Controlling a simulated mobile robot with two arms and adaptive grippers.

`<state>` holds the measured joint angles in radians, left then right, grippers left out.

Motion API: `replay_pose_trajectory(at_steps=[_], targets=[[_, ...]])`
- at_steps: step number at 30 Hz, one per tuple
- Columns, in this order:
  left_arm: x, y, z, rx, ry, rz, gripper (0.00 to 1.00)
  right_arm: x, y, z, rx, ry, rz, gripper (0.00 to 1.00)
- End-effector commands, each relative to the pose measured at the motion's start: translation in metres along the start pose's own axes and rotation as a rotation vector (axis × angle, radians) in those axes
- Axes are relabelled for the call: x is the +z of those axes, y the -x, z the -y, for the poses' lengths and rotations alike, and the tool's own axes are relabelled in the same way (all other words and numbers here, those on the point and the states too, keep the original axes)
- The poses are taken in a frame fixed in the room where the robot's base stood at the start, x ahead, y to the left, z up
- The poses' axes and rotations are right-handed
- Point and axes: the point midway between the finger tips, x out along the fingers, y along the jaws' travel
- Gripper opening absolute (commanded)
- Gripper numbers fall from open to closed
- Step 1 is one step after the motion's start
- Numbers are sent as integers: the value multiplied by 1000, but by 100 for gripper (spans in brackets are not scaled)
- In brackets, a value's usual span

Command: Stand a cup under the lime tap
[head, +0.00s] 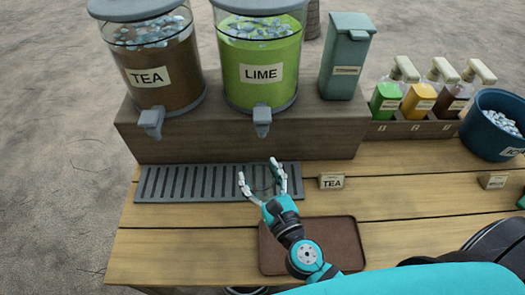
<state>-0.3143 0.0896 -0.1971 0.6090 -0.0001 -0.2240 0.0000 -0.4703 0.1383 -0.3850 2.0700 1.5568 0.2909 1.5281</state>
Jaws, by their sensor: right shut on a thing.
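The lime dispenser (237,98) is a clear tank of green drink with ice, labelled LIME. Its grey tap (262,121) sticks out over the front of the wooden riser. My right gripper (262,179) is over the right part of the slotted drip tray (160,184), below and in front of the lime tap. Its fingers are spread around a clear cup (262,182) that shows only faintly; its base is hard to make out. My left gripper is not in view.
The tea dispenser (167,97) with its tap stands at left. A TEA sign (331,182) is right of the drip tray. A brown tray (340,243) lies in front. Syrup bottles (418,100) and a blue ice bucket (490,130) are at right.

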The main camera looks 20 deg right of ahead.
Motion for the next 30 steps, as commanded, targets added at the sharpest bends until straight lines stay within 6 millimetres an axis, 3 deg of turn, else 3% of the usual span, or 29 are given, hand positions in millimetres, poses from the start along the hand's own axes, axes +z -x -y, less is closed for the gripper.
replay_pose_trajectory(at_steps=[1, 6, 12, 15, 21, 30], targets=[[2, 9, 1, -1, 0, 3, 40, 4, -14, 7, -1, 4, 3, 35], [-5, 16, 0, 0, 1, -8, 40, -2, -52, 27, 0, 4, 2, 35], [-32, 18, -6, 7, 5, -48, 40, -8, -78, 41, 0, 1, 1, 35], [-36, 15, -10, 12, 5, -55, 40, -13, -82, 43, 0, 0, -1, 35], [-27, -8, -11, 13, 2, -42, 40, -42, -82, 43, 1, 3, -1, 35], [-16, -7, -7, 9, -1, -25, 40, -44, -81, 42, 0, 0, 0, 35]])
